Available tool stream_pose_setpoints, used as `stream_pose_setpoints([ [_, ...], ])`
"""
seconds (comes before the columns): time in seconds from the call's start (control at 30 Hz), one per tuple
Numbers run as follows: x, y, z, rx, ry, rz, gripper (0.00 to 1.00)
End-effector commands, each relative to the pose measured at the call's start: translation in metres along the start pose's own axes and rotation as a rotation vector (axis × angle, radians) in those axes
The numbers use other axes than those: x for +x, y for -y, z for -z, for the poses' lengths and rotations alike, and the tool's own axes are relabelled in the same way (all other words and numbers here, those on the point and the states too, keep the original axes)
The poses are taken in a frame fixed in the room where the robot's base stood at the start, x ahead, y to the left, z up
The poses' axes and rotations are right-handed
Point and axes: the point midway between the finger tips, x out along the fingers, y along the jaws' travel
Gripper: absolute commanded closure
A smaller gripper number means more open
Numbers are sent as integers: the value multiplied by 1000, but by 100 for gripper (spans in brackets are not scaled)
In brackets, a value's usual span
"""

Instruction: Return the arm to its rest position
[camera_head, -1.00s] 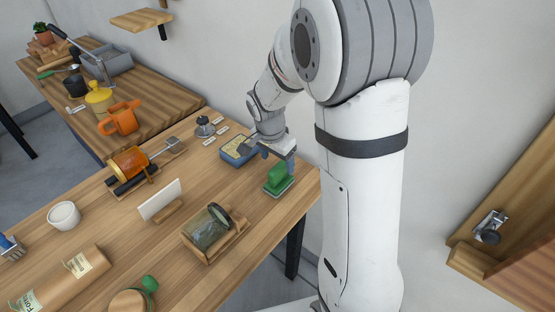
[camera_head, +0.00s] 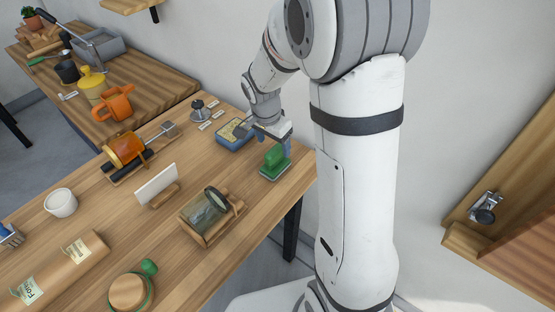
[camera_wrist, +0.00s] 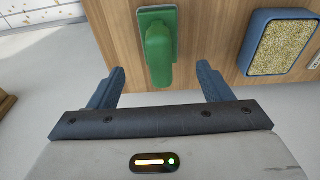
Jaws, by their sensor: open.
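My gripper (camera_head: 270,141) is above the right end of the wooden table (camera_head: 90,212), with its fingers pointing down beside a green-handled block (camera_head: 275,165). In the wrist view my gripper (camera_wrist: 160,90) shows two blue fingers spread apart with nothing held between them. The green handle (camera_wrist: 159,52) lies ahead of the gap between the fingertips, on a flat green base. My arm rises from the gripper to the white column at the right of the head view.
A blue-framed sponge-like pad (camera_head: 234,134) lies beside the gripper, also in the wrist view (camera_wrist: 279,45). A glass jar on a wooden stand (camera_head: 208,212), a white card (camera_head: 156,185) and an amber cylinder (camera_head: 125,148) stand nearby. A wall is close behind the arm.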

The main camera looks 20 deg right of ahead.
Motion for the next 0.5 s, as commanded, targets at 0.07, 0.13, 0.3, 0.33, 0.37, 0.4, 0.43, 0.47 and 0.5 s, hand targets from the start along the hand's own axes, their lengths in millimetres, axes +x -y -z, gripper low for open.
stream_pose_setpoints([
  [0.07, -1, 0, 0, 0, 0, 0, 28],
  [0.13, -5, 0, 1, 0, -1, 1, 28],
  [0.3, -16, 0, 3, 0, 0, 1, 28],
  [0.33, -16, 0, 3, 0, 0, 0, 28],
  [0.37, -16, 0, 3, 0, 0, 0, 28],
  [0.4, -15, 0, 3, 0, 0, 0, 28],
  [0.43, -15, 0, 3, 0, 0, 0, 28],
  [0.47, -15, 0, 3, 0, 0, 0, 28],
  [0.5, -15, 0, 3, 0, 0, 0, 28],
])
